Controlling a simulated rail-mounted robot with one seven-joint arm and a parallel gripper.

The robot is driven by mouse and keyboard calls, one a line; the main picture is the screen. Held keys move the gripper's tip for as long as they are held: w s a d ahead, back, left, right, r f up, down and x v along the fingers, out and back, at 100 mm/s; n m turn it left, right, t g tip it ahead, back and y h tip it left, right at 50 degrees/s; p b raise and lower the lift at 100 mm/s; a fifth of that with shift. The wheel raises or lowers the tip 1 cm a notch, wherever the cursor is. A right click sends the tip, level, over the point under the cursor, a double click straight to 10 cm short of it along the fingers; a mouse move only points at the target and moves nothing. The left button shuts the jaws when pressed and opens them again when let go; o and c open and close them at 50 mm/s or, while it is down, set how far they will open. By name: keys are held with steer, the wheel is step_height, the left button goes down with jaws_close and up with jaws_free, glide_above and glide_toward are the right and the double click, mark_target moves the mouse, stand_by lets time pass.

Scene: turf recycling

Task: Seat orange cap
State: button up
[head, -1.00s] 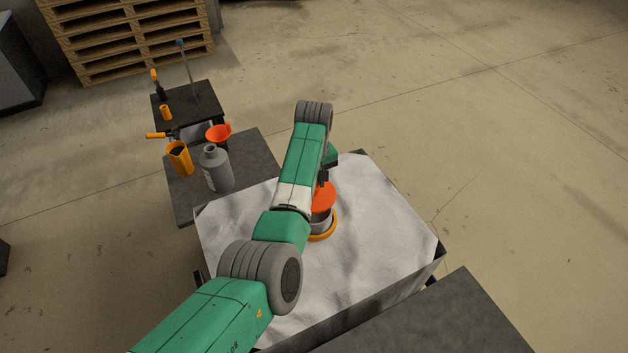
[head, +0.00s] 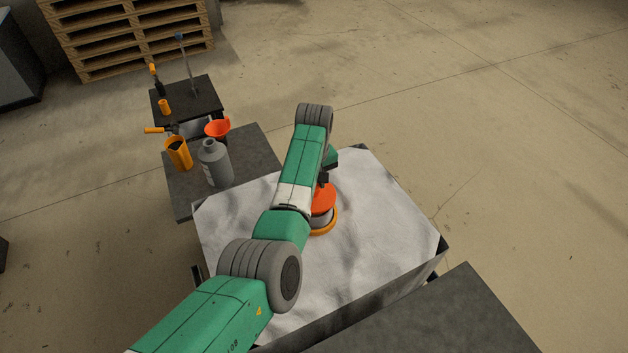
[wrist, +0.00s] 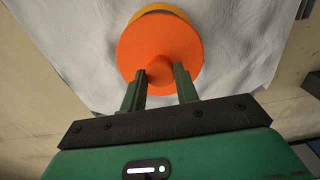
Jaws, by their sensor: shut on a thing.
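The orange cap (head: 323,199) is a round disc with a small knob, seen from above in the wrist view (wrist: 150,45). My gripper (wrist: 160,75) is shut on the knob of the cap. In the head view the cap sits at the top of a grey cylinder (head: 322,221) with a yellow-orange ring (head: 324,229) around its base. Any small gap between cap and cylinder cannot be made out. My arm covers the left part of both. In the wrist view the cap hides the cylinder, and only an edge of the yellow ring (wrist: 160,9) shows.
The cylinder stands on a white sheet (head: 375,240) over a box-like table. At the left, a dark bench holds a grey bottle (head: 215,165), an orange funnel (head: 217,128) and a yellow container (head: 178,153). The sheet right of the cylinder is clear.

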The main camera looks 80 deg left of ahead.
steer(key=shift+f+b, duration=0.35)
steer(key=shift+f, duration=0.35)
stand_by(0.4)
steer(key=o, duration=1.4)
steer(key=shift+r, duration=0.1)
step_height(320, 180, up, 8)
steer(key=shift+f, duration=0.2)
